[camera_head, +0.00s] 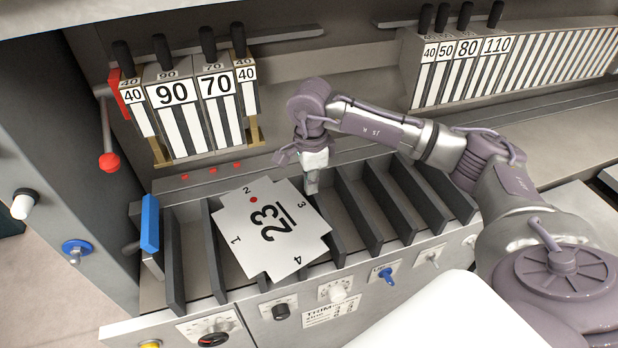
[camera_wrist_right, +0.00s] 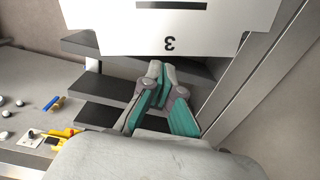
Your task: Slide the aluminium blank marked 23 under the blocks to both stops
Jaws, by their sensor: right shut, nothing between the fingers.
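The aluminium blank marked 23 (camera_head: 272,230) lies flat, a little turned, across the dark ribs in front of the blocks. Its edges carry the numbers 1 to 4, with a red dot near edge 2. The clamping blocks (camera_head: 190,105) marked 40, 90, 70 and 40 stand behind it, apart from the blank. My right gripper (camera_head: 312,186) is shut and empty, pointing down just right of the blank near edge 3. In the right wrist view the closed fingers (camera_wrist_right: 158,85) sit close to the blank's edge (camera_wrist_right: 170,25) marked 3; contact cannot be told. My left gripper is out of view.
A blue stop (camera_head: 150,223) stands at the left end of the ribs. A red-knobbed lever (camera_head: 109,160) hangs at the left. More blocks (camera_head: 460,75) are racked at the back right. Knobs and switches (camera_head: 337,292) line the front panel. Open slots lie between the ribs right of the blank.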

